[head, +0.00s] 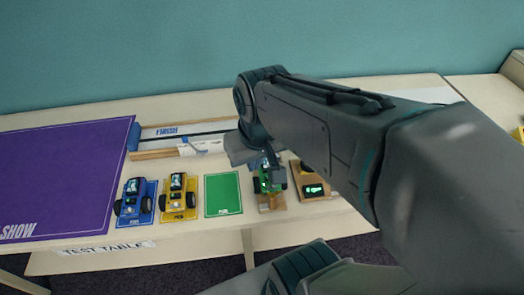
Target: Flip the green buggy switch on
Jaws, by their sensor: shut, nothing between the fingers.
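The green buggy (259,186) sits on a wooden stand (270,203) at the front of the table, partly covered by my gripper. Its switch cannot be made out behind my gripper and arm. My gripper (274,187) is shut and empty, low over the buggy's right side. I cannot tell whether it touches the buggy. A wooden block with a green-lit display (314,190) stands just right of the buggy.
Left of the buggy lie an empty green mat (223,194), a yellow buggy (178,196) and a blue buggy (134,202) on their mats. A FINISH track (185,132) runs behind. A purple cloth (60,175) covers the left.

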